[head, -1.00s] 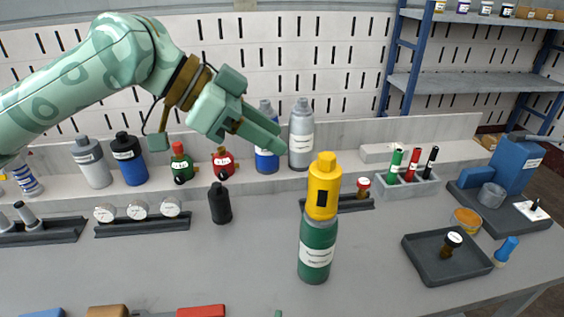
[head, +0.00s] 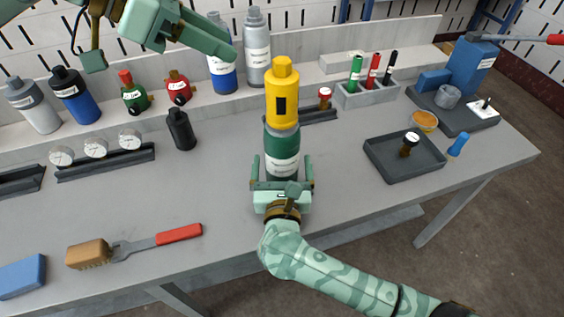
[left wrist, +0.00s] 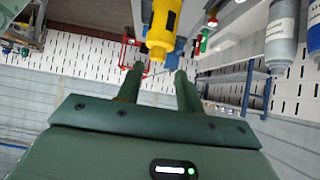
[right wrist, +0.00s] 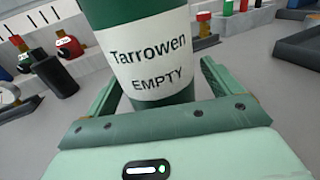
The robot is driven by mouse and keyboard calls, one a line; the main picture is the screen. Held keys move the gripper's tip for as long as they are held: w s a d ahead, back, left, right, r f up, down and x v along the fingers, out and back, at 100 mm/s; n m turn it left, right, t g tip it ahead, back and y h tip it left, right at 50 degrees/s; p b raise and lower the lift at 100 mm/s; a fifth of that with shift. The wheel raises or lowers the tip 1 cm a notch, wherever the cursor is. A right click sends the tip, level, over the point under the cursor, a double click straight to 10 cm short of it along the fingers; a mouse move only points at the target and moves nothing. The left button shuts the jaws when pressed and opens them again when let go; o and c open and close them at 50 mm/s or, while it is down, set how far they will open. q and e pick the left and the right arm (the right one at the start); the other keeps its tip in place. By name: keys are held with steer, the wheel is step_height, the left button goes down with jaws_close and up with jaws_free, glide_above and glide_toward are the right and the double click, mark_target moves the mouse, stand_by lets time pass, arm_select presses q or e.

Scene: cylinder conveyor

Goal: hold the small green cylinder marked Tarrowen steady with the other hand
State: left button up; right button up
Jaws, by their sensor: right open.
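The small green cylinder (head: 283,142) stands upright on the workbench, with a yellow device (head: 282,95) on its top. In the right wrist view its white label (right wrist: 148,55) reads "Tarrowen EMPTY". My right gripper (head: 282,162) is at the cylinder's near side, low down. Its open fingers lie to either side of the cylinder; whether they touch it I cannot tell. My left gripper (head: 229,45) is up and to the left of the yellow device, apart from it. In the left wrist view its fingers (left wrist: 160,72) are parted with nothing between them, and the yellow device (left wrist: 163,25) shows beyond.
A black bottle (head: 181,130) stands left of the green cylinder. A dark tray (head: 388,172) is to the right.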

steer(key=shift+w, duration=0.35)
